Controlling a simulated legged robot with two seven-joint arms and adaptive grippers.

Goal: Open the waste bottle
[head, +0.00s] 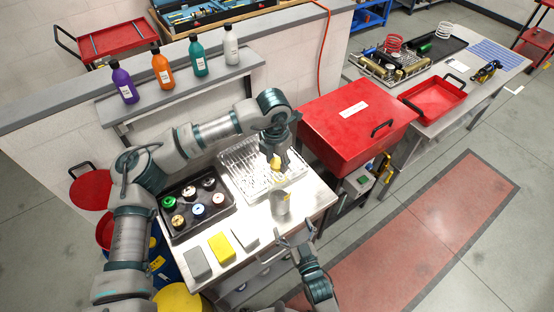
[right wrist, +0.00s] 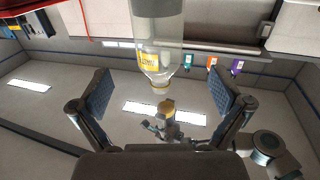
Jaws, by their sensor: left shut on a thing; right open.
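The waste bottle (head: 281,203), clear with a yellow label, stands upright on the bench near its front right corner. It shows upside down in the right wrist view (right wrist: 160,45), its neck free of any gripper. My left gripper (head: 275,160) is shut on a yellow cap (head: 275,164), held above and behind the bottle. The cap also shows in the right wrist view (right wrist: 167,105), apart from the bottle's mouth. My right gripper (head: 292,238) is open and empty at the bench's front edge, its fingers spread either side of the bottle's line but not touching it.
A clear rack (head: 238,172) of slim items lies behind the bottle. A black tray (head: 180,232) of small jars is at left, with grey and yellow blocks (head: 221,248) in front. A red box (head: 355,112) stands to the right. Several coloured bottles (head: 162,70) line the ledge.

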